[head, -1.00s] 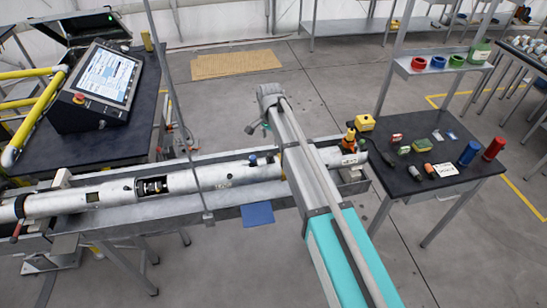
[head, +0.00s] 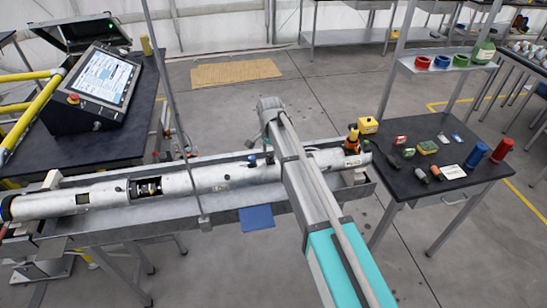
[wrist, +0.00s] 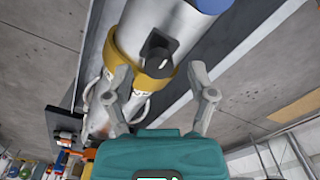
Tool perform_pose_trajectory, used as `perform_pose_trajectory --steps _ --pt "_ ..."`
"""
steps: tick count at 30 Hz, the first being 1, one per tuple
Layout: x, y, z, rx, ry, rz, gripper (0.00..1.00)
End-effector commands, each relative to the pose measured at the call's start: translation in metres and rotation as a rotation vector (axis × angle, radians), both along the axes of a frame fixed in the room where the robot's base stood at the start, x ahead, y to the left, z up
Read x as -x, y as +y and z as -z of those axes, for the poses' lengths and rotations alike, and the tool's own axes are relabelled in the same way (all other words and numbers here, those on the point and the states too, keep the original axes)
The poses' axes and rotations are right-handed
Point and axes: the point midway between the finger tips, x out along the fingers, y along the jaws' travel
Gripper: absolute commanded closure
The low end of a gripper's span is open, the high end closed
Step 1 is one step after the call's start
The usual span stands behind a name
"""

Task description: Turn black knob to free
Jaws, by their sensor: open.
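The black knob (wrist: 157,52) shows in the wrist view on a yellow-gold band (wrist: 142,70) around a pale tube (wrist: 160,22). My gripper (wrist: 159,73) is open, with one finger to each side of the knob in the picture. Its fingers look apart from the knob; the exact depth gap is hard to tell. In the head view the long silver tube (head: 212,178) lies in a grey trough, and my arm crosses over it. I cannot make out the knob or the fingertips there.
A blue plate (head: 257,217) sits at the trough's front edge. A thin upright post (head: 170,90) stands before the tube. A console (head: 100,75) is on the left table. The right table (head: 425,175) holds several small items and cups.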

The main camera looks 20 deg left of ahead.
Motion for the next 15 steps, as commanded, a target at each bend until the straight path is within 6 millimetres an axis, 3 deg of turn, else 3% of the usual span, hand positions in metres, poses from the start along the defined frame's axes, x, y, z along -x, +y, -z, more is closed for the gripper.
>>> perform_pose_trajectory --steps 15 --pt "-0.0002 -0.0003 0.0053 0.000 0.000 0.000 0.28"
